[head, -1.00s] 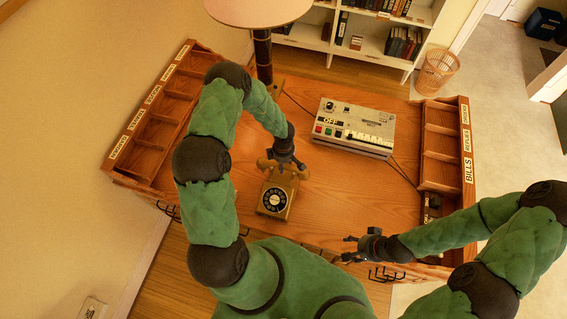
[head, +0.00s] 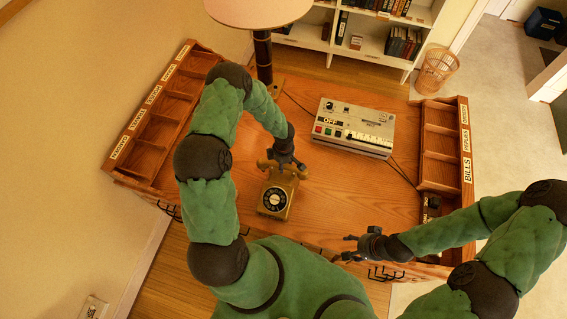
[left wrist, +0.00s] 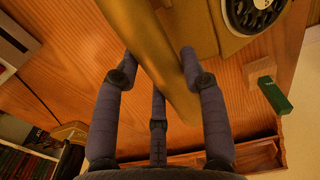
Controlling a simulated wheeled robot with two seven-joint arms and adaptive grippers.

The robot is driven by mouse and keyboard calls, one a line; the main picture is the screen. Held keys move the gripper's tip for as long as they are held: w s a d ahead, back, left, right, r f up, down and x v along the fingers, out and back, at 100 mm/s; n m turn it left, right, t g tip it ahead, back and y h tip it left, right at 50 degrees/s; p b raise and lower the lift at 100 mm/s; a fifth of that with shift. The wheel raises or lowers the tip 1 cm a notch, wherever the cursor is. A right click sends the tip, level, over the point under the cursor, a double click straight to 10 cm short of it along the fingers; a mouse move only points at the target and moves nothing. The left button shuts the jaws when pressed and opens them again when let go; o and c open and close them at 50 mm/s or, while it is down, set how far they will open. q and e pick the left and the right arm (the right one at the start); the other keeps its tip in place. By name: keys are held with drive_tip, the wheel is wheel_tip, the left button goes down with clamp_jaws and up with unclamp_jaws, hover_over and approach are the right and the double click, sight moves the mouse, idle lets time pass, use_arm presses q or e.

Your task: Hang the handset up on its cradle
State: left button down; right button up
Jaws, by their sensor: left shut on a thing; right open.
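The telephone (head: 275,203) is brass-coloured with a round black dial and stands on the wooden desk, left of the middle. My left gripper (head: 284,163) is above the far end of the telephone, shut on the brass handset (head: 267,165). In the left wrist view the handset (left wrist: 160,50) runs slantwise between my left fingers (left wrist: 158,85), with part of the telephone (left wrist: 228,25) just beside it. The cradle is mostly hidden by the handset and gripper; I cannot tell whether they touch. My right gripper (head: 362,248) is open and empty near the desk's front edge.
A grey machine with buttons (head: 355,128) lies on the desk right of the telephone. A lamp (head: 263,55) stands at the back left. Labelled wooden pigeonholes (head: 150,128) line the left side, and more (head: 440,145) the right.

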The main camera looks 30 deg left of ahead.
use_arm(q)
drive_tip(key=shift+f+b, duration=0.7)
drive_tip(key=shift+f, duration=0.65)
drive_tip(key=c, duration=0.6)
unclamp_jaws()
wheel_tip(320, 180, up, 12)
drive_tip(key=shift+w+r, duration=0.1)
idle(0.5)
